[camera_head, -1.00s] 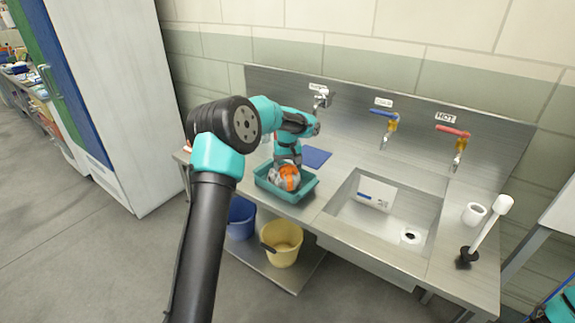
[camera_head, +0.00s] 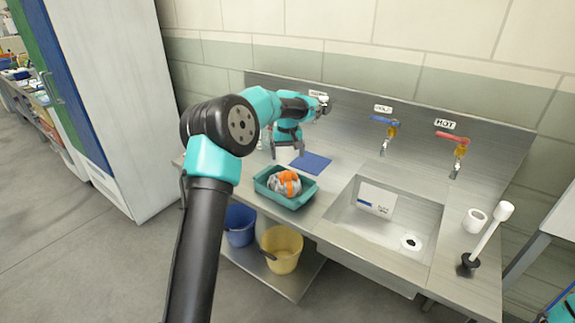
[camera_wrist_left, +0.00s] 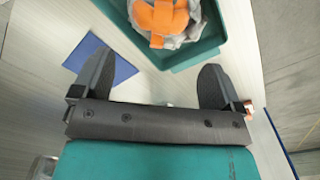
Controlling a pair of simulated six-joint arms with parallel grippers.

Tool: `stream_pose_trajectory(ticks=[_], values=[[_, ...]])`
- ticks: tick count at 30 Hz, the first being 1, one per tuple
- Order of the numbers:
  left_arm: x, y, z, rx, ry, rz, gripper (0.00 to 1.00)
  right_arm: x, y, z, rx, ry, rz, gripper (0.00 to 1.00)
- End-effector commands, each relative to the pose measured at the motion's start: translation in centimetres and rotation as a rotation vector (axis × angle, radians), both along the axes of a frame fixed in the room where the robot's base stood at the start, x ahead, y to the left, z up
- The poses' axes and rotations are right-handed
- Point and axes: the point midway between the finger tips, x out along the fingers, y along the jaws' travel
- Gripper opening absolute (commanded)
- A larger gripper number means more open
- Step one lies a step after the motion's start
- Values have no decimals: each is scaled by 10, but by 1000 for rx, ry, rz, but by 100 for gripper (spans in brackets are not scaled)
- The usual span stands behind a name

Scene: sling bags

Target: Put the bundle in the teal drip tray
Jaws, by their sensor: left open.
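The bundle (camera_head: 284,184), grey-white with orange straps, lies inside the teal drip tray (camera_head: 299,205) on the left part of the steel counter. In the left wrist view the bundle (camera_wrist_left: 161,18) and part of the tray (camera_wrist_left: 190,58) show at the top, beyond the fingertips. My left gripper (camera_head: 287,154) is open and empty, above and behind the tray, apart from the bundle. Its two spread fingers also show in the left wrist view (camera_wrist_left: 155,75). The bundle's underside is hidden by the tray walls. My right gripper is not in view.
A blue cloth or mat (camera_head: 312,163) lies behind the tray. The sink basin (camera_head: 345,213) is to the right, with a white labelled item (camera_head: 377,199) in it. Taps stand along the back wall. A blue bucket (camera_head: 240,226) and yellow bucket (camera_head: 282,250) are below.

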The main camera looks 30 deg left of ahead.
Motion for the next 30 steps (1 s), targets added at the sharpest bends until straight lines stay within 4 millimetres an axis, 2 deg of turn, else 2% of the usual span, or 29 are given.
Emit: stream_pose_trajectory(ticks=[3, 9, 30], values=[[0, 0, 21, 0, -1, 0, 92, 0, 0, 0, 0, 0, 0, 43], [0, 0, 41, -1, -1, 1, 92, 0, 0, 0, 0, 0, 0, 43], [0, 0, 43, -1, 1, 0, 92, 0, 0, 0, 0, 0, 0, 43]])
